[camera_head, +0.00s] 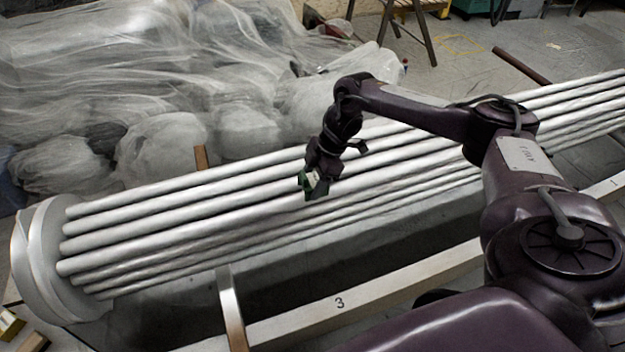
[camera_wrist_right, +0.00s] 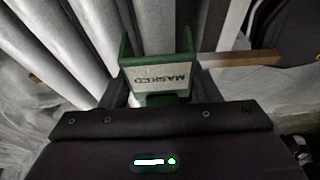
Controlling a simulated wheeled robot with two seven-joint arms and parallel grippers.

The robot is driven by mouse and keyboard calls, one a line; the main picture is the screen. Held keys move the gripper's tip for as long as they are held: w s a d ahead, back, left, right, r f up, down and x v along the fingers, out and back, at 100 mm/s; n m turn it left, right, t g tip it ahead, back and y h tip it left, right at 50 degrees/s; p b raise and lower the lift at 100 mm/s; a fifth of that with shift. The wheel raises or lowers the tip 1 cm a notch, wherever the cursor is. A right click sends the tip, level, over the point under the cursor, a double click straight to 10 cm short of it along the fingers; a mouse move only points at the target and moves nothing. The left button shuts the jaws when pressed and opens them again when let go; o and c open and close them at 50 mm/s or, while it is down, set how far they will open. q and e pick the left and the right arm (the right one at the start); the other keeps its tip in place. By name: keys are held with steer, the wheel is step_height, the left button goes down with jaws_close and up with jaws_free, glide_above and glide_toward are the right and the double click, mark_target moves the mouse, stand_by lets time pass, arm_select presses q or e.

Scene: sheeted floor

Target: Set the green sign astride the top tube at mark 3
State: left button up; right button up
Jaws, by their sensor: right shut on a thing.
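The green sign (camera_head: 303,182) is small and shows in front of the tube bundle (camera_head: 150,207) in the head view. In the right wrist view the sign (camera_wrist_right: 160,78) has a pale plate with upside-down lettering and two green legs pointing toward the tubes (camera_wrist_right: 98,30). My right gripper (camera_head: 316,184) is shut on the sign, over the middle of the bundle. I cannot tell whether the sign touches a tube. Mark 3 (camera_head: 340,302) is a black numeral on the pale beam (camera_head: 400,287) in front of the bundle. My left gripper is not in view.
A round white end flange (camera_head: 38,262) closes the bundle's left end. A wooden bar (camera_head: 231,305) crosses under the tubes. Plastic sheeting (camera_head: 190,80) is heaped behind. Mark 1 (camera_head: 614,183) is at the beam's right end.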

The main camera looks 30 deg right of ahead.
steer(key=shift+r, duration=0.1)
stand_by(0.6)
steer(key=shift+p, duration=0.35)
steer(key=shift+p, duration=0.35)
steer(key=shift+f, duration=0.3)
stand_by(0.5)
steer(key=shift+f+b, duration=0.7)
steer(key=shift+f, duration=0.3)
